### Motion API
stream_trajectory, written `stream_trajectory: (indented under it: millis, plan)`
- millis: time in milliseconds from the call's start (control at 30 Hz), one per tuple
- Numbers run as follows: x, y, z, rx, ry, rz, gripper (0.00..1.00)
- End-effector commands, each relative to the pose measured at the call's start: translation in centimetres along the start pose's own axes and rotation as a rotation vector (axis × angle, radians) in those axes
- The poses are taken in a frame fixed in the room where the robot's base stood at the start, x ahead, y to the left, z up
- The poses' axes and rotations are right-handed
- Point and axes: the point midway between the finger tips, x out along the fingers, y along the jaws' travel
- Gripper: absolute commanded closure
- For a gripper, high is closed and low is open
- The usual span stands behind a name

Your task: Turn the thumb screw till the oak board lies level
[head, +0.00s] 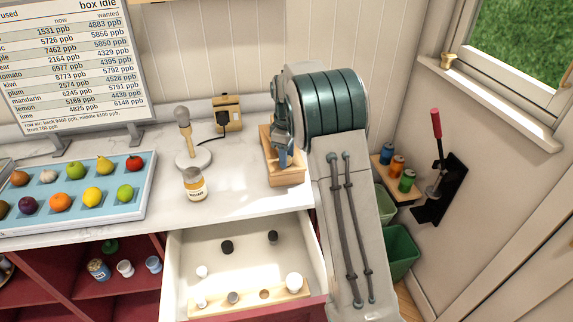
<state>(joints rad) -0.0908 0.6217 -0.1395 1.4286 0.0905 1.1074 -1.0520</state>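I cannot make out a thumb screw for certain. A wooden stand (287,178) with an upright back is on the white counter, left of my arm. A blue-grey part that looks like my gripper (284,157) points down in front of it. Its fingers are too small and too covered to read, and I cannot tell whether it touches the wood. A small wooden wall shelf (404,194) with coloured spools shows right of my arm. A pale wooden strip (250,300) with knobs lies in the open drawer. I cannot tell which wood is the oak board.
A fruit tray (140,207) is at left. The drawer (190,252) stands open. A red-handled lever (436,125) is on the right wall. Green bins (401,250) stand below.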

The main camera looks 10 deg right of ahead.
Motion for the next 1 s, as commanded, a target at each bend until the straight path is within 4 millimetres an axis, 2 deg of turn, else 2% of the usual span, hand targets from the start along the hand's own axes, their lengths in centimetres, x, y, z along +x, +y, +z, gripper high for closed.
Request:
stream_trajectory:
  millis: [100, 133, 233, 433, 700, 867, 1000]
  plan:
    - [-0.05, 0.00, 0.00, 0.000, 0.000, 0.000, 0.60]
    - [-0.06, 0.00, 0.00, 0.000, 0.000, 0.000, 0.66]
    - [-0.07, 0.00, 0.00, 0.000, 0.000, 0.000, 0.93]
    - [-0.09, 0.01, -0.01, -0.031, 0.001, 0.000, 0.97]
    - [-0.17, 0.03, 0.00, -0.320, 0.001, 0.001, 0.97]
    - [-0.17, 0.04, -0.01, -0.392, 0.000, 0.002, 0.97]
    - [-0.26, 0.06, 0.03, -0.523, 0.000, 0.002, 0.97]
